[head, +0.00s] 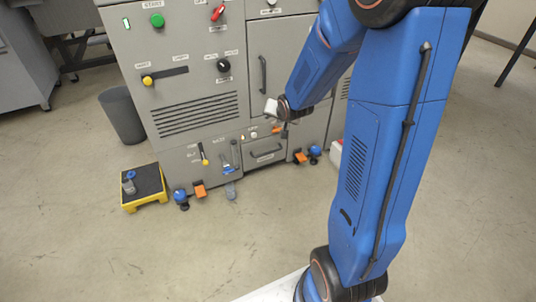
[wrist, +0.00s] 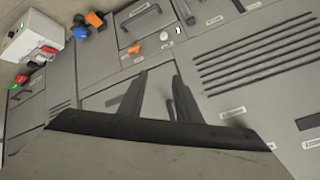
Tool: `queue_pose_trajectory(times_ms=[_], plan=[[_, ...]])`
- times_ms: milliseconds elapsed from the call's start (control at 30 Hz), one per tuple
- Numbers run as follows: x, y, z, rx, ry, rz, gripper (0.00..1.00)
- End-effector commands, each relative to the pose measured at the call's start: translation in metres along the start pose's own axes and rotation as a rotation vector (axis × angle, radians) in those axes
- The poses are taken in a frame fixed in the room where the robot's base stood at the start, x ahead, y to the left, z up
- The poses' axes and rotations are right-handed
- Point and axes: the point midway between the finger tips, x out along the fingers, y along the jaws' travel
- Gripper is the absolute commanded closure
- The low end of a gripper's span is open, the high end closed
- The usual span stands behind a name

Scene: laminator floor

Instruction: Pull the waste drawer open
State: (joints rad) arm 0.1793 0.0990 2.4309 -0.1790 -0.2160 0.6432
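A low grey drawer front with a dark bar handle (head: 266,153) sits near the bottom middle of the grey machine; I take it as the waste drawer, and it looks shut. Its label is too small to read. In the wrist view, which is turned round, the drawer handle (wrist: 141,11) shows at the top, beyond the fingertips. My gripper (head: 282,132) hangs in front of the machine, just above and right of that handle in the head view. In the wrist view my gripper (wrist: 158,80) has its two fingers apart with nothing between them.
A tall door handle (head: 263,74) is higher up. A yellow-edged step (head: 145,187) and a grey bin (head: 122,115) stand at left.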

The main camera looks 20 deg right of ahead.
Motion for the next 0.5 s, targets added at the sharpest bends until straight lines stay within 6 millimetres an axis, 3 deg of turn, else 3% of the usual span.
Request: queue_pose_trajectory(times_ms=[100,500], plan=[[0.035,0.008,0.001,0.053,0.019,-0.020,0.69],[0.134,0.036,0.015,0.252,0.088,-0.126,0.69]])
